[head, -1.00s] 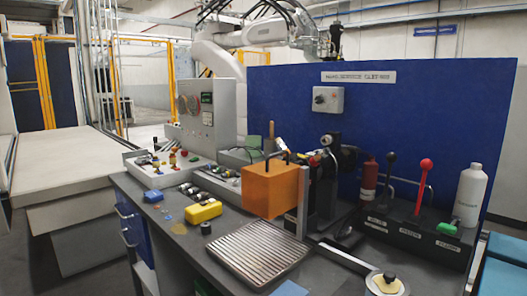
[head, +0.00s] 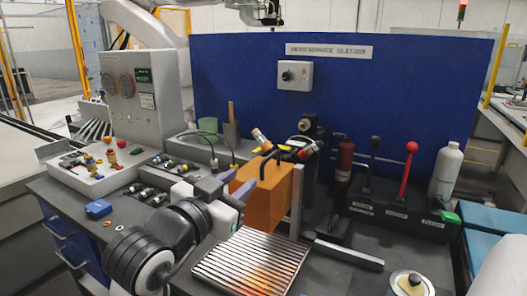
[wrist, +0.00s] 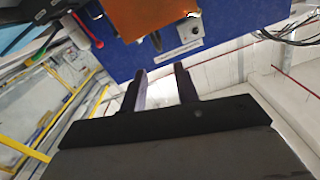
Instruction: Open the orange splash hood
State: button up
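The orange splash hood (head: 272,196) is a box-like cover in the middle of the bench, standing behind the ribbed metal plate. A black bent handle (head: 269,158) is at its top. In the wrist view the hood (wrist: 150,14) shows at the top edge, with a dark handle-like piece below it. My gripper (head: 234,185) is just left of the hood in the head view, its fingers pointing toward it. In the wrist view my gripper (wrist: 160,76) has its two fingers apart with nothing between them. I cannot tell whether a finger touches the hood.
The ribbed plate (head: 250,262) lies in front of the hood. A metal post (head: 297,198) and black machine stand right of it. Levers, including a red-knobbed one (head: 408,172), and a white bottle (head: 446,172) are farther right. A blue panel (head: 235,80) stands behind.

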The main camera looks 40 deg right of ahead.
aim_at(278, 151)
jog(key=p+x, duration=0.3)
jog(key=x, duration=1)
jog(key=shift+w+d, duration=0.1)
jog(key=shift+d, duration=0.1)
jog(key=shift+c, duration=0.3)
jog(key=shift+r, duration=0.1)
grip_shut()
